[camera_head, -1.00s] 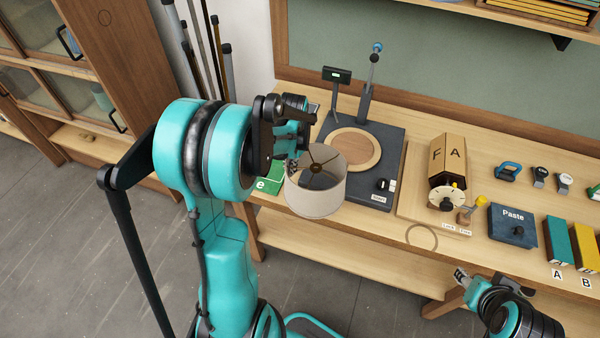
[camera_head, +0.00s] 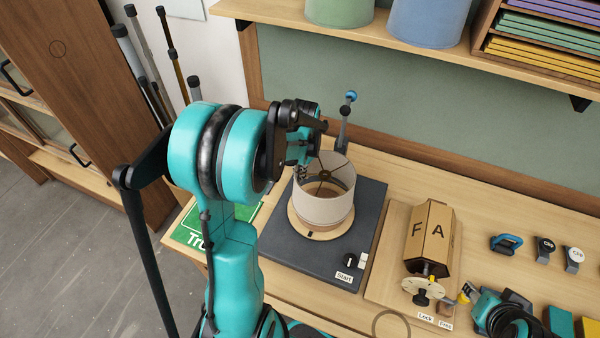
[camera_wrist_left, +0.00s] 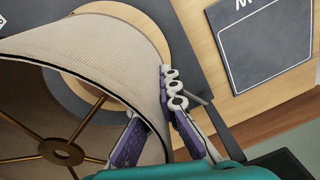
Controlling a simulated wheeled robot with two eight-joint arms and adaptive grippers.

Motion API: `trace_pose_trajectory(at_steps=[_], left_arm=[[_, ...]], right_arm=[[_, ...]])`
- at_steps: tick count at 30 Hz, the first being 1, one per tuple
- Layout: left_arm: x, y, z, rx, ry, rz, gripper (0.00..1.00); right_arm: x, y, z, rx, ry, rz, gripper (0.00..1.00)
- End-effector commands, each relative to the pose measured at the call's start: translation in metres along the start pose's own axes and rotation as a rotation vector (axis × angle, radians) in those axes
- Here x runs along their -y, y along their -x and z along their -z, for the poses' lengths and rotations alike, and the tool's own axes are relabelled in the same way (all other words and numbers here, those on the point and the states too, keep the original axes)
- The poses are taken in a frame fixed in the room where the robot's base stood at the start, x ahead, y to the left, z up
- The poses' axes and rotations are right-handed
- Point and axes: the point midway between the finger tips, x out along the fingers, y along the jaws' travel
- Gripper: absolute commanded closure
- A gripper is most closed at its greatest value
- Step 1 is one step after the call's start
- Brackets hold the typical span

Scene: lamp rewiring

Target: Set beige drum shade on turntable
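The beige drum shade (camera_head: 325,202) is upright, with its open top and brass spider (camera_wrist_left: 62,153) showing. It is over the round wooden turntable (camera_head: 296,226), which sits on a dark base; whether they touch is unclear. The turntable's rim shows behind the shade in the left wrist view (camera_wrist_left: 100,82). My left gripper (camera_head: 303,170) is at the shade's upper left rim. In the left wrist view its fingers (camera_wrist_left: 152,135) are on either side of the shade wall, shut on it. My right gripper (camera_head: 464,292) is at the lower right; its fingertips are too small to read.
The dark base has a Start label (camera_head: 344,276) at its front. A wooden block marked F and A (camera_head: 431,238) stands to the right, with a dial before it. A rod with a blue tip (camera_head: 347,115) rises behind the turntable. A green mat (camera_head: 190,232) lies left.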

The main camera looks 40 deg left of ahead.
Motion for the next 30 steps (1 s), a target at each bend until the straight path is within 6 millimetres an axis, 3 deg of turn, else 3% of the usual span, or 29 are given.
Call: trace_pose_trajectory(at_steps=[16, 30], left_arm=[[-0.003, -0.053, 0.0, 0.0, 0.0, 0.0, 1.0], [-0.004, -0.057, 0.0, 0.0, 0.0, 0.0, 1.0]], right_arm=[[0.0, -0.033, -0.023, 0.0, 0.0, 0.0, 0.6], [0.0, -0.035, -0.025, 0.0, 0.0, 0.0, 0.6]])
